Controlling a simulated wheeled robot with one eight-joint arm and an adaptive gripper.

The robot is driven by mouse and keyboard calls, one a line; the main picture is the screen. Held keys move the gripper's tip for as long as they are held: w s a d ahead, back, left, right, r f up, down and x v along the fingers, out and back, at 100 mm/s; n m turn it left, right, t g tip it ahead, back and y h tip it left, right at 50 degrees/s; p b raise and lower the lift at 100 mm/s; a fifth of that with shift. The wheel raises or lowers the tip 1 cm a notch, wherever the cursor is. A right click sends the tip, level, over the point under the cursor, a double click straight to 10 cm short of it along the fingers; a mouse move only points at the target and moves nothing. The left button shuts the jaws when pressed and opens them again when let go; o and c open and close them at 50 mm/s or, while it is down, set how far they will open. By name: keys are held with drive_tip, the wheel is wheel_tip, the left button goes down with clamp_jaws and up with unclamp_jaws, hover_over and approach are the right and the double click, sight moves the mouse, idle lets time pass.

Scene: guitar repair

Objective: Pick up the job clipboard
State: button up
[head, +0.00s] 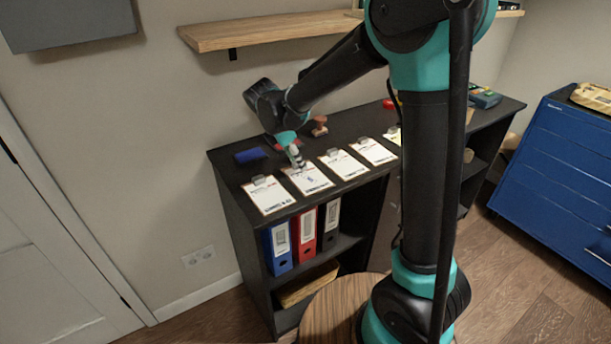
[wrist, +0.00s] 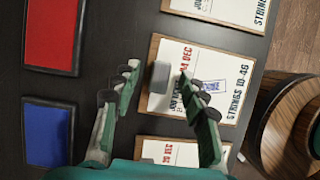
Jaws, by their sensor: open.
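Several clipboards with white sheets lie in a row along the front of the black cabinet top. My gripper (head: 294,155) is over the second clipboard from the left (head: 309,180). In the wrist view my open gripper (wrist: 157,78) has its fingers on either side of the grey metal clip of the middle clipboard (wrist: 205,62). Its sheet reads "14 DEC" and "STRINGS 10-46", with a small blue mark. Nothing is held. Whether the fingers touch the clip or board is unclear. Neighbouring clipboards show above (wrist: 228,10) and below (wrist: 185,153); the lower reads "20 DEC".
A blue pad (head: 250,155) lies behind the clipboards; a red pad (wrist: 52,35) shows in the wrist view. A stamp (head: 319,126) stands farther back. A round wooden top (head: 333,312) stands in front. A wall shelf (head: 265,31) hangs above.

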clamp_jaws()
drive_tip(key=shift+r, duration=0.1)
idle(0.3)
